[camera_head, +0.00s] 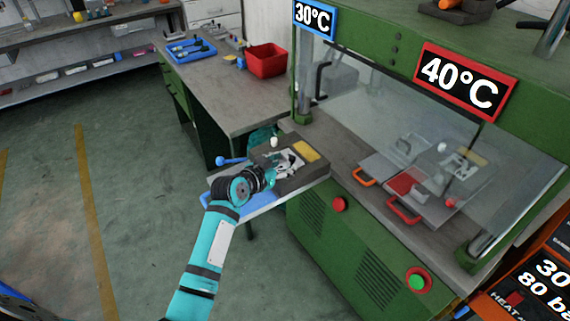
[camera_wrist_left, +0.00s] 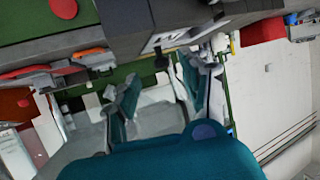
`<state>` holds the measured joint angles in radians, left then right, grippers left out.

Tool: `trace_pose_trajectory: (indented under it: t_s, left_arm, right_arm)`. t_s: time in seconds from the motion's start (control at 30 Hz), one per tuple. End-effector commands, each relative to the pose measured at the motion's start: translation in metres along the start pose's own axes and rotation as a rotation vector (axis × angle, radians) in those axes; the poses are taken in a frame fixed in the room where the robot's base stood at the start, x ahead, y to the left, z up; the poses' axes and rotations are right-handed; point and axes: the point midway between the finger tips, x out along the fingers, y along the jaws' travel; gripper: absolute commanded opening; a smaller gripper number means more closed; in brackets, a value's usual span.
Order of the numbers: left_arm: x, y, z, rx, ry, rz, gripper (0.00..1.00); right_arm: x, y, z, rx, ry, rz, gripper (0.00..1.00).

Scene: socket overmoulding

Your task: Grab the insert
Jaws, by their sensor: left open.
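My left gripper (camera_head: 276,172) is open over a dark grey mould plate (camera_head: 313,172) on a tray at the left side of the green press. In the left wrist view its two teal fingers (camera_wrist_left: 157,78) are spread apart, with nothing clearly held between them. A pale metallic piece, possibly the insert (camera_head: 292,160), lies on the plate right beside the fingertips. The fingers partly hide it, and I cannot tell whether they touch it. A yellow block (camera_head: 305,151) and a white knob (camera_head: 273,142) are on the same plate. My right gripper is not in view.
The green press (camera_head: 345,255) has a clear guard and red-handled and orange-handled mould parts behind it. A blue-handled lever (camera_head: 231,160) sticks out left of the plate. A workbench (camera_head: 225,95) holds a red bin (camera_head: 266,60) and a blue tray (camera_head: 190,49). The floor at left is clear.

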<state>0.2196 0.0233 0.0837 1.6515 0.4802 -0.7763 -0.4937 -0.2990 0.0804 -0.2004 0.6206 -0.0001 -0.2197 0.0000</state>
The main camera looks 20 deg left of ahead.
Motion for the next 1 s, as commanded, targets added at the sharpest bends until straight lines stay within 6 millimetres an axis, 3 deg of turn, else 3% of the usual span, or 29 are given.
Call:
trace_pose_trajectory:
  t_s: [0.1, 0.23, 0.53, 0.9, 1.0]
  left_arm:
    - [0.018, -0.001, -0.009, -0.004, 0.001, 0.002, 0.46]
    - [0.034, -0.001, -0.006, -0.003, 0.000, 0.002, 0.46]
    - [0.038, -0.002, -0.005, -0.001, 0.001, 0.000, 0.46]
    - [0.038, -0.002, -0.005, -0.001, 0.000, 0.000, 0.00]
    - [0.038, -0.002, -0.005, -0.001, 0.000, 0.000, 0.00]
  right_arm:
    - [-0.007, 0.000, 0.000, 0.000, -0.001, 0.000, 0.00]
    - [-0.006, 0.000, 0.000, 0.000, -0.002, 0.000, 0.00]
    - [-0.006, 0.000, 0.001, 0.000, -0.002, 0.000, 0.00]
    - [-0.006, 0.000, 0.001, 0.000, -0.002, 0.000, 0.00]
    - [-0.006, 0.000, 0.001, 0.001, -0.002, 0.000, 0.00]
